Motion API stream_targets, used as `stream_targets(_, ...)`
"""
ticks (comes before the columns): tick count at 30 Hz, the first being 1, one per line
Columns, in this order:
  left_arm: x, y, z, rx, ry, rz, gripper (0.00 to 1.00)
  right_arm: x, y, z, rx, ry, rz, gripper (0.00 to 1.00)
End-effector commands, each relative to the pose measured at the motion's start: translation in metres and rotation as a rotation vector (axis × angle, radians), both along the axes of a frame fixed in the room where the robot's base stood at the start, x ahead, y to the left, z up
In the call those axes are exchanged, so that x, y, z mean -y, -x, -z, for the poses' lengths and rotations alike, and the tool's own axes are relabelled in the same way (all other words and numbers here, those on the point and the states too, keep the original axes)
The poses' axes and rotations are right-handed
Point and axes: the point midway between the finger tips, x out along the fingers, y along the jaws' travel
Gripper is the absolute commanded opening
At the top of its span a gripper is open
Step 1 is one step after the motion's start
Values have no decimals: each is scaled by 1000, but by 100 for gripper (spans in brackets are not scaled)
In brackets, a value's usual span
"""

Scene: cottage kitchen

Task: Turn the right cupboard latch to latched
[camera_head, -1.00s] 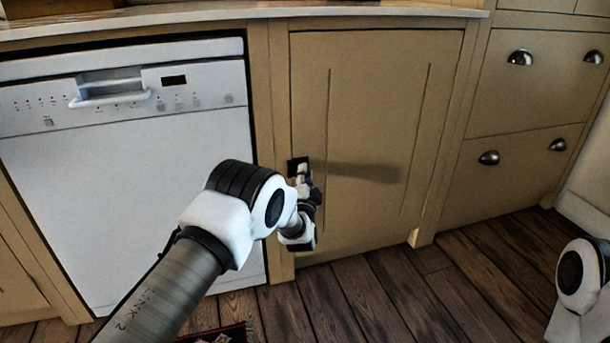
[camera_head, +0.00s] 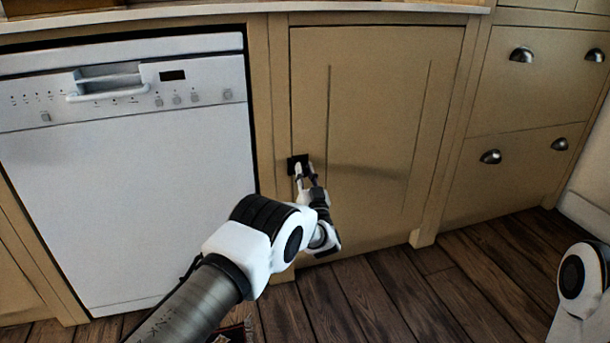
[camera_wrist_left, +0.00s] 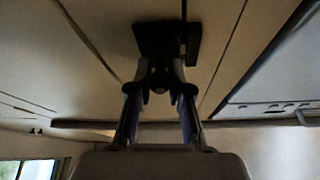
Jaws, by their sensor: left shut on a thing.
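The cupboard latch (camera_head: 294,161) is a small black fitting at the left edge of the beige cupboard door (camera_head: 375,110), right of the dishwasher. My left gripper (camera_head: 304,172) reaches it from below right and is shut on it. In the left wrist view, the latch's dark plate (camera_wrist_left: 152,36) shows beyond the fingers, and the left gripper (camera_wrist_left: 160,84) closes on a dark knob in front of it. The fingers partly hide the latch, so its exact turn cannot be told. The door looks flush with its frame. My right gripper is out of view.
A white dishwasher (camera_head: 125,190) with a protruding handle (camera_head: 107,95) stands left of the cupboard. Drawers with metal cup pulls (camera_head: 521,55) are at the right. A worktop edge (camera_head: 200,14) runs above. The wooden floor (camera_head: 400,290) in front is mostly clear.

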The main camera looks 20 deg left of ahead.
Motion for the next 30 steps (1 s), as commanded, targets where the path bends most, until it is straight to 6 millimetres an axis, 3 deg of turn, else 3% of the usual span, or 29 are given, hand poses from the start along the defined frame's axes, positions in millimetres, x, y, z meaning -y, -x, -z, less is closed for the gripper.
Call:
stream_targets(10, 0, 0, 2, 81, 123, -1, 0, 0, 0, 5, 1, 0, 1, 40)
stream_targets(26, 0, 0, 1, 94, 143, 0, 0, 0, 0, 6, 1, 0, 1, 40)
stream_targets(27, 0, 0, 1, 94, 143, 0, 33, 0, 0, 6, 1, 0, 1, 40)
stream_targets(28, 0, 0, 1, 94, 143, 0, 44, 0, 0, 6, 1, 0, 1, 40)
stream_targets(30, 0, 0, 1, 94, 143, 0, 45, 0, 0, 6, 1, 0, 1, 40)
